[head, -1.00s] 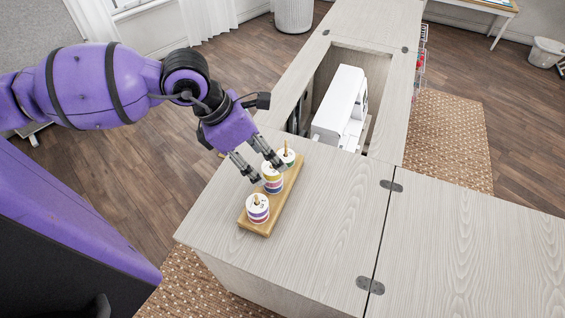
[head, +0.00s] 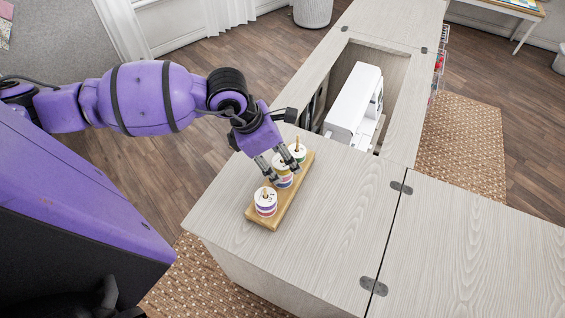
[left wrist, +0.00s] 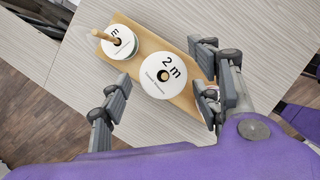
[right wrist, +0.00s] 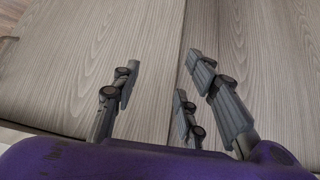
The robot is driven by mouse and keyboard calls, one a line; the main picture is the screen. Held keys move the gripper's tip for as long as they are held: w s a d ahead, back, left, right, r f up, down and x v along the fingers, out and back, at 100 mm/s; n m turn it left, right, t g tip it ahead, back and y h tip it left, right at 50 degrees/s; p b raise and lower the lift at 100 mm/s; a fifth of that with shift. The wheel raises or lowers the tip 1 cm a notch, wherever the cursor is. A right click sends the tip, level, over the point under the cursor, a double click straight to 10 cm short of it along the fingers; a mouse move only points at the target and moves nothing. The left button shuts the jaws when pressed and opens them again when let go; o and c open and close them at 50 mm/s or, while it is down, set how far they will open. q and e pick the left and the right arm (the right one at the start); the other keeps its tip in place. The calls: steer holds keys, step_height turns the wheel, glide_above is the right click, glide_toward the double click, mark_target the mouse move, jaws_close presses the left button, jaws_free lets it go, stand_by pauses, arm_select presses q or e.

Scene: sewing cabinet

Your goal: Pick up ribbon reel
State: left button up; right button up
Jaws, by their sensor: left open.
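A wooden rack (head: 258,223) on the cabinet top holds three ribbon reels on pegs in a row. The near reel (head: 265,204) is white with a purple band. The middle reel (head: 283,182) is partly covered by my left gripper (head: 285,175), whose open fingers are on either side of it. The far reel (head: 299,150) is white and green. In the left wrist view, the middle reel, marked "2 m" (left wrist: 163,70), lies between the spread fingers; I cannot tell whether they touch it. Another reel (left wrist: 117,42) shows at upper left. My right gripper (right wrist: 160,75) is open and empty above the cabinet top.
A white sewing machine (head: 352,105) sits in the cabinet's recessed opening, beyond the rack. The pale cabinet top (head: 335,215) is clear right of the rack, with dark hinges (head: 373,286) along its seam. The cabinet's left edge runs close to the rack.

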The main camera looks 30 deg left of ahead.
mark_target(279, 160)
arm_select(q)
steer(key=c, duration=1)
steer(key=shift+r, duration=0.1)
steer(key=shift+w+r, duration=0.1)
steer(key=shift+r, duration=0.2)
step_height(279, 160, up, 9)
steer(key=shift+r, duration=0.15)
